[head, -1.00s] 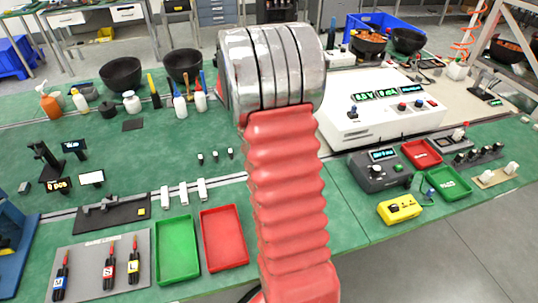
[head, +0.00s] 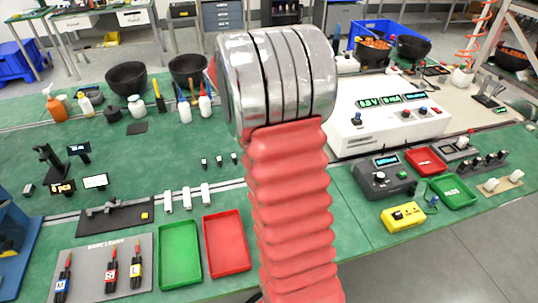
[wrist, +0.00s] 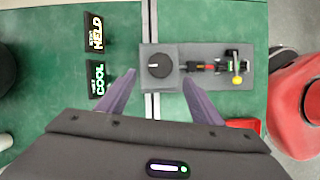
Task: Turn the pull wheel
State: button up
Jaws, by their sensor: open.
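In the wrist view a round black wheel (wrist: 158,66), which I take to be the pull wheel, sits on a grey block (wrist: 149,84) on a dark plate. A pale mark shows on its face. My gripper (wrist: 159,76) is open, its two purple fingers spread to either side of the block and wheel. I cannot tell their height above it, and no contact shows. To the right of the wheel a red-and-black part (wrist: 203,67) leads to a black fitting with a yellow ball (wrist: 237,80). In the head view the gripper is hidden and I cannot pick out the wheel.
Two lit displays, HELD (wrist: 95,31) and COOL (wrist: 98,78), stand left of the block. In the head view a green tray (head: 180,281) and a red tray (head: 228,270) lie at the front. A white instrument (head: 385,128) stands behind, right of my arm.

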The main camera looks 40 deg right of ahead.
jog(key=v, duration=0.6)
jog(key=shift+r, duration=0.15)
jog(key=shift+a, duration=0.15)
jog(key=s+a+r+m+t+y, duration=0.1)
jog(key=s+a+m+t, duration=0.3)
jog(key=s+a, duration=0.4)
jog(key=s+a+r+m+t+y, duration=0.2)
jog(key=s+a+m, duration=0.4)
jog(key=a, duration=1.5)
jog(key=shift+s+a+r+t, duration=0.3)
jog(key=shift+s+r+t, duration=0.35)
jog(key=shift+s+t, duration=0.45)
